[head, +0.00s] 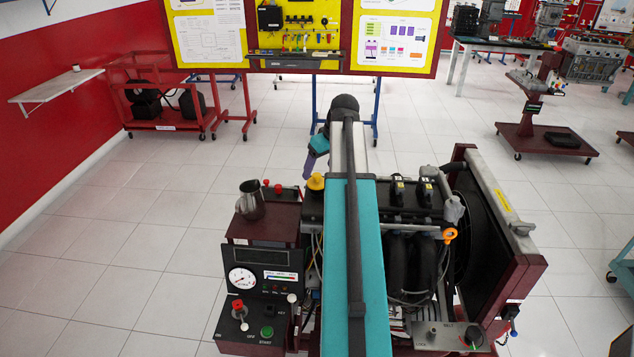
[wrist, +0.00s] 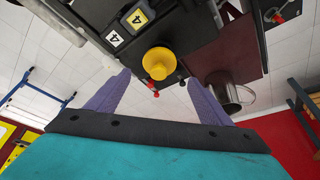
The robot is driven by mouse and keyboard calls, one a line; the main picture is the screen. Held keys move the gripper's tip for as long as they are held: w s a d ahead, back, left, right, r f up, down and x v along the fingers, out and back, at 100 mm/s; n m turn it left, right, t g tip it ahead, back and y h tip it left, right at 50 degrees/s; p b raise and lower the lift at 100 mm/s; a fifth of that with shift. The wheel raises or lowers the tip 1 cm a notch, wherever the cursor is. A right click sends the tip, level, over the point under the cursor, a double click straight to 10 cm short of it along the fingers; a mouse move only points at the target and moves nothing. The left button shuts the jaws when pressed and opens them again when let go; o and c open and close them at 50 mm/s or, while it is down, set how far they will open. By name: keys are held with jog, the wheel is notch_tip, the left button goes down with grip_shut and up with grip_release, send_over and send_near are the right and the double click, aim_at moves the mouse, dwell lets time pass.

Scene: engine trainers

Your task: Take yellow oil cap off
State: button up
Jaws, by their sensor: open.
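The yellow oil cap (head: 316,181) sits on top of the dark engine block in the head view, just left of my teal arm. In the wrist view the yellow oil cap (wrist: 159,63) lies ahead of the fingertips, roughly centred between them. My gripper (wrist: 156,82) is open, its two purple fingers spread apart with nothing between them. In the head view my gripper (head: 314,163) is partly hidden behind my arm, with a purple finger showing just beyond the cap. Whether a finger touches the cap cannot be told.
A metal jug (head: 251,200) stands on the trainer's dark red shelf left of the cap; it also shows in the wrist view (wrist: 226,93). The control panel (head: 264,280) with gauge is at front left. A radiator (head: 497,205) stands at right. Open floor lies left.

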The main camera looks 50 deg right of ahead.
aim_at(317, 174)
jog(key=shift+p+x, duration=0.95)
jog(key=shift+x, duration=1.7)
jog(key=shift+d, duration=0.15)
jog(key=shift+c, duration=0.3)
jog(key=c, duration=1.1)
